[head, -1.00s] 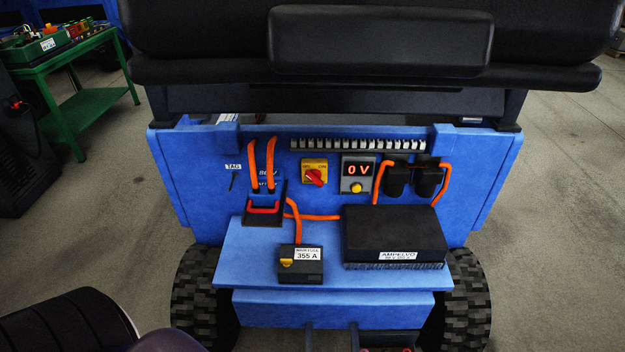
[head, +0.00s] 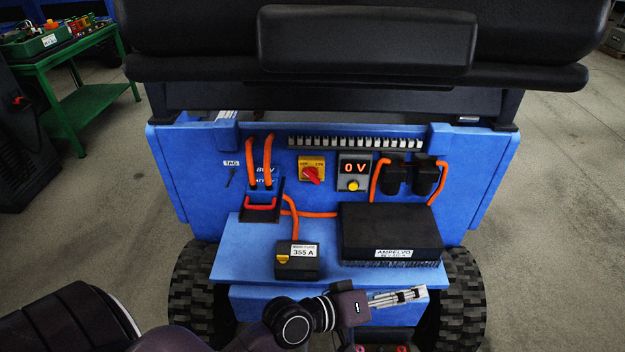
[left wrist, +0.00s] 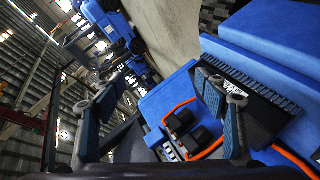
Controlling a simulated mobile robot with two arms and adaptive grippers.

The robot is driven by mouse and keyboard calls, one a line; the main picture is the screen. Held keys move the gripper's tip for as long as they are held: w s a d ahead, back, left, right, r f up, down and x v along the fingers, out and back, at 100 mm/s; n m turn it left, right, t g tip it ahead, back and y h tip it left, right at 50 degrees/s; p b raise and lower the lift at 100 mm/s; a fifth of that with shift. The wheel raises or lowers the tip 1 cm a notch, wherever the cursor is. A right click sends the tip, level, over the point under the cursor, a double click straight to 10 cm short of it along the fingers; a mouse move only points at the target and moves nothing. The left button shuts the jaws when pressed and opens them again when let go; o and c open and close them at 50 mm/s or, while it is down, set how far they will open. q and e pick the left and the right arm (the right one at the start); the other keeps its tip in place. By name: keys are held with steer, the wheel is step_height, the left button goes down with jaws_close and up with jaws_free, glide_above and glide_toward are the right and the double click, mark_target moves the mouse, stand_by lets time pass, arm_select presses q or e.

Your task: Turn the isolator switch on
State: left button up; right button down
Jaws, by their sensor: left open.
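The isolator switch (head: 311,173) is a red rotary knob on a yellow plate, on the blue upright panel in the head view. Its knob sits at a slant; the plate's small lettering is hard to read. The display (head: 355,170) beside it reads 0 V. My left gripper (head: 410,297) is low in front of the panel, below and to the right of the switch, pointing right and apart from it. In the left wrist view its fingers (left wrist: 165,112) are spread with nothing between them. I cannot make out the switch in that view. My right gripper is not in view.
A black controller box (head: 390,232) and a 355 A fuse box (head: 298,262) sit on the blue shelf (head: 240,250). Orange cables run to a connector with a red handle (head: 262,206) and to two black contactors (head: 410,175). A black seat overhangs above.

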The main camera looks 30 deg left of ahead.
arm_select(q)
steer(key=w+a+r+n+t+y, duration=0.1)
steer(key=w+a+r+n+t, duration=0.4)
steer(key=w+n, duration=0.25)
steer(key=n+g+y, duration=0.2)
steer(key=n+y, duration=1.5)
steer(key=n, duration=0.4)
glide_toward(313, 178)
steer(key=x, duration=0.9)
steer(key=shift+a+r, duration=0.15)
steer(key=c, duration=1.2)
steer(key=shift+o, duration=0.2)
